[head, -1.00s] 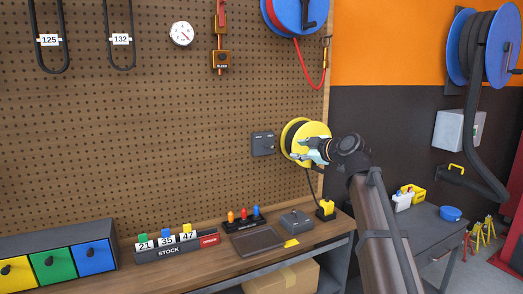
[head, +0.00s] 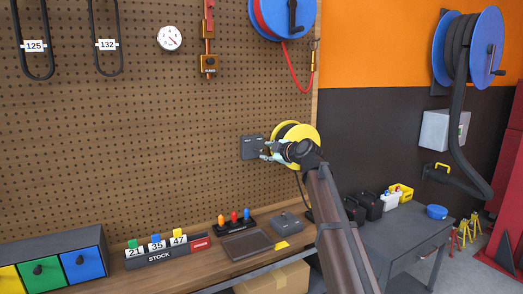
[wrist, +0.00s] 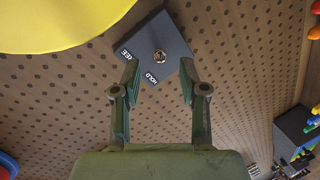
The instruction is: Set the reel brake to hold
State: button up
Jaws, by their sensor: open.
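The reel brake is a small dark grey box (wrist: 150,40) on the pegboard, with a round metal toggle (wrist: 160,56) and white HOLD and partly hidden "…EE" labels in the wrist view. In the head view the brake box (head: 251,147) is just left of the yellow reel (head: 304,132). My gripper (wrist: 158,76) is open, with its two fingers apart and pointing at the box; the toggle lies in line with the gap between them. In the head view my gripper (head: 268,151) is in front of the reel's left edge. I cannot tell which way the toggle leans.
A blue reel (head: 284,14) with a red hose hangs above. A grey cart (head: 399,233) stands right.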

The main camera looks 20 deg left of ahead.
aim_at(262, 151)
jog(key=x, duration=0.4)
jog(key=shift+w+a+f+p, duration=0.1)
jog(key=shift+w+a+p, duration=0.1)
jog(key=shift+a+p, duration=0.15)
grip_shut()
